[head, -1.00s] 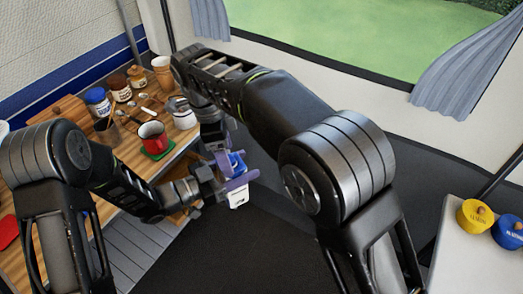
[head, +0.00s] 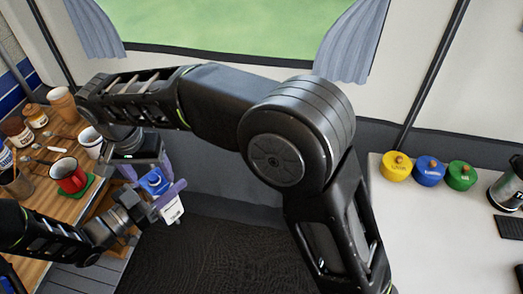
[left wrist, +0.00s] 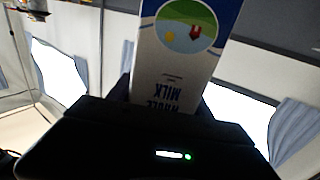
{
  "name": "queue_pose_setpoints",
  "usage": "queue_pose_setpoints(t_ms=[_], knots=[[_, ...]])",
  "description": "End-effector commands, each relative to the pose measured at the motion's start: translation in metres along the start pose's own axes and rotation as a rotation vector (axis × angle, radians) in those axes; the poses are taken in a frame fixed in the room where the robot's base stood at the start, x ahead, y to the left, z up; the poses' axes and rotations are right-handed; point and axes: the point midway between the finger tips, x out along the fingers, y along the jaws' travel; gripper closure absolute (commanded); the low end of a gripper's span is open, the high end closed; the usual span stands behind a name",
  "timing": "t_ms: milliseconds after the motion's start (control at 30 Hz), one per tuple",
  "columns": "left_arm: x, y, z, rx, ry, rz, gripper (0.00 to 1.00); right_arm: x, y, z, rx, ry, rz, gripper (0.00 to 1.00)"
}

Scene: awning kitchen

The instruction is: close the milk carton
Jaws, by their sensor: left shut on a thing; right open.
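The milk carton (head: 155,183) is seen from above in the head view, with a blue part and a white part either side of a purple finger. My left gripper (head: 163,196) is shut on it, held off the table's right edge. The left wrist view shows the carton's white face (left wrist: 178,62) with a round farm picture and upside-down "WHOLE MILK" print. My right gripper (head: 147,164) is open, its purple fingers just above and beside the carton's blue part. Whether they touch it, and the state of the carton's opening, I cannot tell.
The wooden table (head: 42,203) at left holds a red mug (head: 69,176) on a green coaster, a white pot (head: 91,141) and several jars. Dark floor lies between.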

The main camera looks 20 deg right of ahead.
Motion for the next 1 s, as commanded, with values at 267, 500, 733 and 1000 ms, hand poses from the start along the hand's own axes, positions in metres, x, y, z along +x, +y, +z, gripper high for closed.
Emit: queue_pose_setpoints(t_ms=[267, 500, 733, 1000], knots=[[0.0, 0.0, 0.0, 0.0, 0.001, 0.0, 1.0, 0.0, 0.004, -0.001, -0.439, 0.001, -0.068, 0.3], [0.0, 0.0, 0.0, 0.0, 0.001, 0.0, 1.0, 0.0, 0.007, -0.004, -0.798, 0.002, -0.122, 0.3], [0.0, 0.0, 0.0, 0.0, 0.001, 0.0, 1.0, -0.036, 0.002, -0.012, -0.84, 0.003, -0.13, 0.3], [0.0, 0.0, 0.0, 0.0, 0.001, 0.0, 1.0, -0.052, -0.004, -0.024, -0.827, -0.004, -0.122, 0.3]])
